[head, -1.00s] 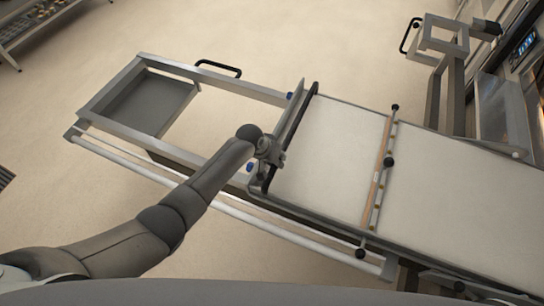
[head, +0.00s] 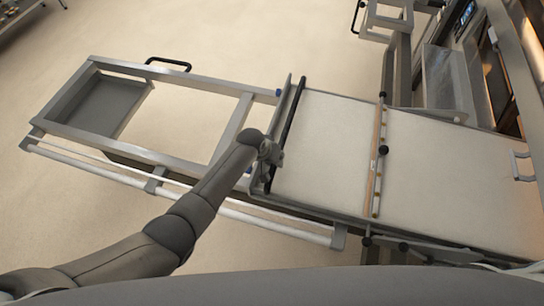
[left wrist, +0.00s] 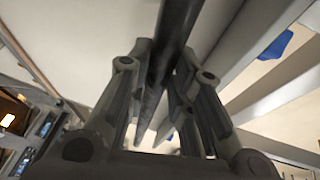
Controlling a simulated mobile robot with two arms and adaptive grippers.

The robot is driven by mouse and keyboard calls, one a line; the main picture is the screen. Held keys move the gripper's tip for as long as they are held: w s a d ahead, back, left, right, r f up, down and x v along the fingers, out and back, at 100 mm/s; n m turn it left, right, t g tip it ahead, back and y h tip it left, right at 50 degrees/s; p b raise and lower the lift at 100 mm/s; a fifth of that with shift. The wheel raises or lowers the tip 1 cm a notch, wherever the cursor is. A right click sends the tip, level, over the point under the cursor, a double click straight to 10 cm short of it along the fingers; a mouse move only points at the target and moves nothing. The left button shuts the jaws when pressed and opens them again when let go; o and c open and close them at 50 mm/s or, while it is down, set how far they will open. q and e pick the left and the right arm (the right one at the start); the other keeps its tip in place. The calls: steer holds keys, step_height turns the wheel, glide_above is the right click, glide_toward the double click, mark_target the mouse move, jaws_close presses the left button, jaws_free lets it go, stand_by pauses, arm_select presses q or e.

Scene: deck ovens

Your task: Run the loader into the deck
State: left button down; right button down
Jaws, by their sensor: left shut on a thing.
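The loader (head: 325,150) is a long, pale, cloth-topped board in a metal frame. A black bar (head: 289,125) crosses its left end. My left gripper (head: 268,155) is at the near part of this bar. In the left wrist view, the black bar (left wrist: 174,40) runs between my left gripper's fingers (left wrist: 167,125), which are shut on it. The loader lies on a metal stand (head: 185,78), whose open rails extend left. The deck oven (head: 505,70) is at the upper right. The loader's right end leaves the picture, so its position against the deck cannot be told. My right gripper is out of view.
A handle (head: 522,167) shows at the right. Beige floor (head: 250,35) is clear behind the stand.

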arm_select(q)
steer(key=shift+d+r, duration=0.15)
steer(key=shift+d, duration=0.15)
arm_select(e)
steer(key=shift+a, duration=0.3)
arm_select(q)
steer(key=c, duration=1.5)
jaws_free()
steer(key=shift+d, duration=0.1)
steer(key=shift+o, duration=1)
steer(key=shift+a, duration=0.2)
steer(key=shift+s+a+r, duration=0.2)
steer(key=shift+r, duration=0.4)
steer(key=v, duration=1)
steer(key=shift+r, duration=0.25)
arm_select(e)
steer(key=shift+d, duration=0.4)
arm_select(q)
steer(key=shift+s+d, duration=0.1)
